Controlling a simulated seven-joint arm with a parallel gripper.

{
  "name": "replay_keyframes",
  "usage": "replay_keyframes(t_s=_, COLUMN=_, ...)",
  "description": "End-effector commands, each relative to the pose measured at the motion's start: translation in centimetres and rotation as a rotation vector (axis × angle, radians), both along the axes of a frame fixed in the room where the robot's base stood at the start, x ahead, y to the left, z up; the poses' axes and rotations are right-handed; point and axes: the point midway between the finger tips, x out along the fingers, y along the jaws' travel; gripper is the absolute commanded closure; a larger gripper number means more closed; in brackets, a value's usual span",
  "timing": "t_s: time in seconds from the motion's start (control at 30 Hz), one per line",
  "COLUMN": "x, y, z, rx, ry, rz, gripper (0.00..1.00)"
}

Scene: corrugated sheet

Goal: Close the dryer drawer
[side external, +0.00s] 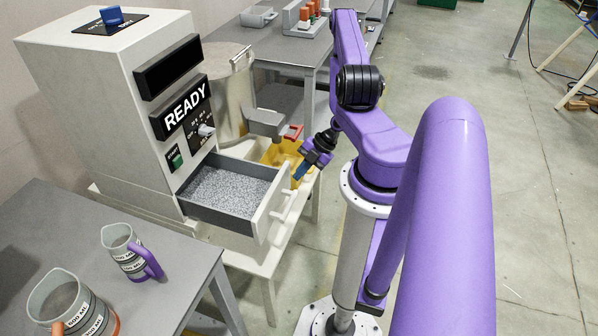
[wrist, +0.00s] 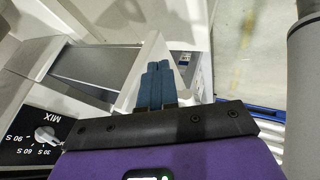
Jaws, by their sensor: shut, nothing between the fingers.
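The dryer (side external: 110,110) is a large off-white machine with a lit READY display (side external: 186,108). Its drawer (side external: 228,192) is pulled out and holds grey granules. The drawer's off-white front (side external: 272,208) carries a pale bar handle (side external: 284,206) on its outer face. My gripper (side external: 299,174) is beside the far right end of the drawer front, with its blue fingers pointing down. In the wrist view the blue fingers (wrist: 157,82) are together with nothing between them. I cannot tell whether they touch the drawer front.
A metal cylinder (side external: 228,90) with a grey spout stands behind the drawer, above a yellow container (side external: 283,152). Two labelled jugs (side external: 127,250) stand on the grey table (side external: 165,285) at front left. Open floor (side external: 540,200) lies to the right.

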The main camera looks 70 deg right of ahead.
Motion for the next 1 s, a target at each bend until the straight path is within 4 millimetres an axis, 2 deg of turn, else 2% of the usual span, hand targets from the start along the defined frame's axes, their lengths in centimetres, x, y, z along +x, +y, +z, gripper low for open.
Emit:
replay_keyframes(t_s=0.47, x=0.6, y=0.0, z=0.0, rx=0.0, ry=-0.001, rz=0.0, gripper=1.0)
replay_keyframes(t_s=0.63, x=1.7, y=0.0, z=0.0, rx=-0.001, ry=-0.002, rz=0.004, gripper=1.0)
replay_keyframes(t_s=0.77, x=4.1, y=0.0, z=0.0, rx=-0.005, ry=-0.004, rz=0.008, gripper=1.0)
replay_keyframes(t_s=1.0, x=11.2, y=0.1, z=0.1, rx=-0.007, ry=-0.008, rz=0.012, gripper=1.0)
